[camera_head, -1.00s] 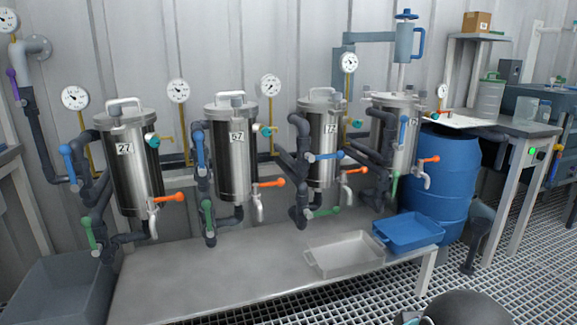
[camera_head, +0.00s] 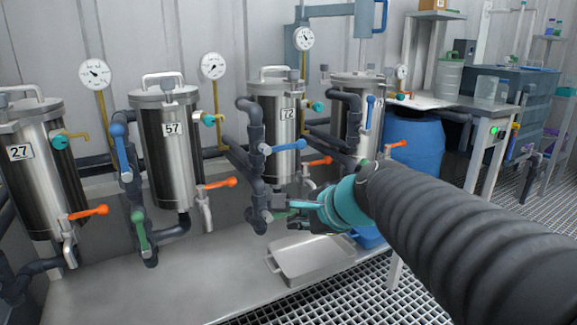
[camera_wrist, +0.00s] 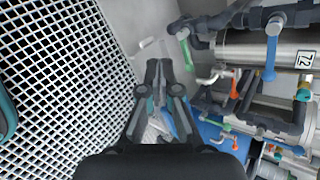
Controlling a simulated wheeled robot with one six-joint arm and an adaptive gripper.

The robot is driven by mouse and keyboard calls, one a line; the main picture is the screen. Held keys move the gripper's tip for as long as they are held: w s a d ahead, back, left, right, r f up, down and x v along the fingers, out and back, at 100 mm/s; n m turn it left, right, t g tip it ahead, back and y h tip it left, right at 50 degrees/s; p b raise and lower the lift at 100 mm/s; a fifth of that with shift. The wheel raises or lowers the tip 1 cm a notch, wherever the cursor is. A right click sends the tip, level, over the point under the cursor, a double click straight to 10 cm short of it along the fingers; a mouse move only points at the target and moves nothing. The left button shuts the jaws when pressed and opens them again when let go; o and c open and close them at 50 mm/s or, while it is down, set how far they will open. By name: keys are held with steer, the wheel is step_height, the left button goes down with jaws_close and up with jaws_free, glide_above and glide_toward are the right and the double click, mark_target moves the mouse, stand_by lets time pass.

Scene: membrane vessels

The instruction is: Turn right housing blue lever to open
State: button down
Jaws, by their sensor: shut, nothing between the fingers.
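The rightmost steel housing (camera_head: 345,86) stands past housing 72 (camera_head: 265,105), partly hidden behind pipes. Its blue lever (camera_head: 370,104) points up, roughly upright along its dark pipe. Housing 72 has its own blue lever (camera_head: 282,147), lying nearly level. My gripper (camera_head: 298,214) is low in front of housing 72, near its lower pipe and above the table, well below and left of the right housing's blue lever. In the wrist view my gripper (camera_wrist: 163,70) is shut and empty. Whether it touches the lower pipe is unclear.
Orange levers (camera_head: 397,144) and green levers (camera_head: 139,230) stick out from the housings. A grey tray (camera_head: 308,272) lies on the table, with a blue tray (camera_head: 370,238) partly behind my arm. A blue barrel (camera_head: 415,145) stands at right. Grating floor (camera_wrist: 60,80) is open in front.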

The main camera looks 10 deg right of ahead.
mark_target(285, 147)
steer(key=w+d+r+m+t+b, duration=0.1)
steer(key=w+d+r+m+t, duration=0.15)
steer(key=w+m, duration=0.45)
steer(key=w+d+r+m+t+b, duration=0.1)
steer(key=w+d+m+t+b, duration=0.1)
steer(key=w+d+m, duration=0.4)
steer(key=w+a+f+m+b, duration=0.1)
steer(key=w+a+f, duration=0.15)
steer(key=w, duration=0.25)
steer(key=w+a+f+m, duration=0.1)
steer(key=w+a, duration=0.2)
steer(key=w, duration=0.2)
steer(key=shift+s+d+r+p, duration=0.15)
steer(key=shift+r+p, duration=0.15)
steer(key=shift+r, duration=0.85)
steer(key=shift+d+r+p, duration=0.1)
steer(key=shift+r+p, duration=0.2)
steer(key=shift+r, duration=0.85)
